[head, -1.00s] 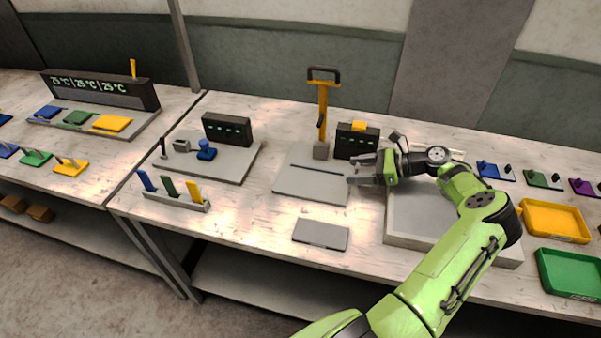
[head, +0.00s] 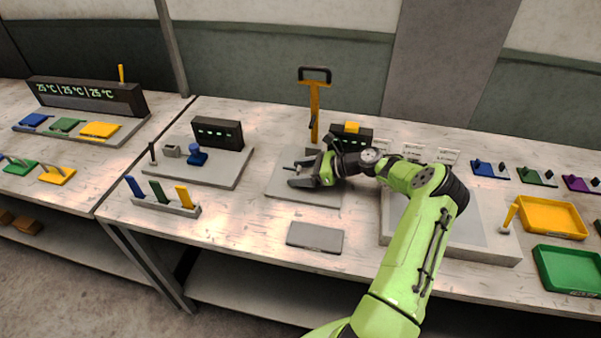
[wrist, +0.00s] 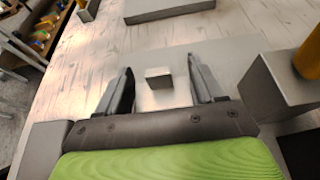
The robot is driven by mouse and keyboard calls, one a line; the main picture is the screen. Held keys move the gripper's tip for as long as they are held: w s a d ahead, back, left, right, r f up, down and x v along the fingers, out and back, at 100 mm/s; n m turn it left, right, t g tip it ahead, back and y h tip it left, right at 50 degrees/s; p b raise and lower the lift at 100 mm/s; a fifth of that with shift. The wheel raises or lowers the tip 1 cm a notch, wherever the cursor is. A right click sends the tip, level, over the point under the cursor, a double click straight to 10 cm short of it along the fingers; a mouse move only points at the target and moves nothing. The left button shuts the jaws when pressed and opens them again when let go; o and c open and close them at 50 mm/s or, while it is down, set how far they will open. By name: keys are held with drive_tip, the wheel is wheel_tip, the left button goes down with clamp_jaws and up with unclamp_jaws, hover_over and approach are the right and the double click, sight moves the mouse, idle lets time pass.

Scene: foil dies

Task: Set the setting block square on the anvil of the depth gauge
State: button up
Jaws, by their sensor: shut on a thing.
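A small light-grey block (wrist: 158,77), which I take to be the setting block, shows between the two fingers of my gripper (wrist: 160,82) in the wrist view. My gripper (head: 293,173) is shut on it, fingers pointing left, above the grey plate in front of the yellow-handled column. I cannot make the block out in the head view. The depth gauge appears to be the station on the left: a grey base plate (head: 222,174) with a dark display box (head: 218,133), a small grey block, perhaps the anvil (head: 171,150), a blue part (head: 197,156) and a dark post (head: 153,153).
The yellow column (head: 314,115) stands close behind my gripper, beside a dark box (head: 352,138). A rack (head: 180,209) of coloured tabs stands in front of the gauge. A flat grey plate (head: 315,237) lies near the front edge. A large grey tray (head: 450,248) is right.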

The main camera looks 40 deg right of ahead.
drive_tip(key=shift+f, duration=0.55)
drive_tip(key=o, duration=1.3)
drive_tip(key=shift+s, duration=0.15)
drive_tip(key=shift+r, duration=0.1)
